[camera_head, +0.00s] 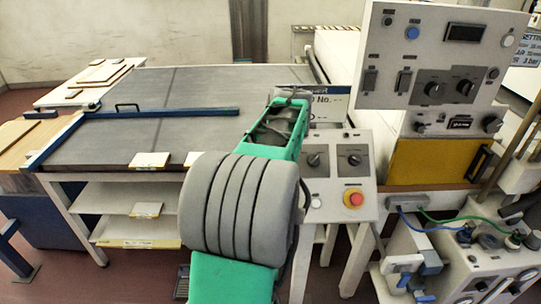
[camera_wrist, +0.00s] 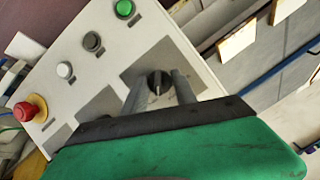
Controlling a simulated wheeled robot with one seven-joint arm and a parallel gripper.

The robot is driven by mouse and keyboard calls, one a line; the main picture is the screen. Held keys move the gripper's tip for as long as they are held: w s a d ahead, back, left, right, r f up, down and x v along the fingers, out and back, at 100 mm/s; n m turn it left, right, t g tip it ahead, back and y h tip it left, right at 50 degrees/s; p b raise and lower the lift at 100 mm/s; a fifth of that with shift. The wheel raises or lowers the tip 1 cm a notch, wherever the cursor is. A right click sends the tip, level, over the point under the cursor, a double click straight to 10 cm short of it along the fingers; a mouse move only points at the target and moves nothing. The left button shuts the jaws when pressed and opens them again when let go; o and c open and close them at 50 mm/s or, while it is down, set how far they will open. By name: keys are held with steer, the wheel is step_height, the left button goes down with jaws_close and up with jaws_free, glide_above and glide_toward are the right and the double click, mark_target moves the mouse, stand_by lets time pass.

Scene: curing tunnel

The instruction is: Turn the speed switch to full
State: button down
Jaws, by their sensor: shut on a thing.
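The sloping switch panel (camera_head: 334,186) has two dark rotary knobs in view, the left one (camera_head: 314,159) and the right one (camera_head: 354,159). In the wrist view, a black rotary knob (camera_wrist: 159,81) on a grey plate sits between the two fingers of my gripper (camera_wrist: 160,88), which is shut on it. A pale pointer line on this knob points towards my gripper's palm. I cannot read the labels that would name the speed switch.
The panel has a red emergency button (camera_head: 353,199), plus a white (camera_wrist: 65,70), a grey (camera_wrist: 92,42) and a green button (camera_wrist: 124,8). A grey worktable (camera_head: 200,95) with a blue bar lies left. A taller control box (camera_head: 440,55) stands right.

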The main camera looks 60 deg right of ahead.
steer(key=m+t+p, duration=0.2)
steer(key=m+p, duration=0.1)
steer(key=m, duration=0.1)
steer(key=shift+s+d+r+p, duration=0.1)
steer(key=shift+p, duration=0.25)
stand_by(0.4)
steer(key=c, duration=1.3)
jaws_free()
steer(key=shift+o, duration=0.2)
steer(key=b+v, duration=0.1)
steer(key=v, duration=0.6)
steer(key=shift+s+r, duration=0.2)
steer(key=shift+r, duration=0.05)
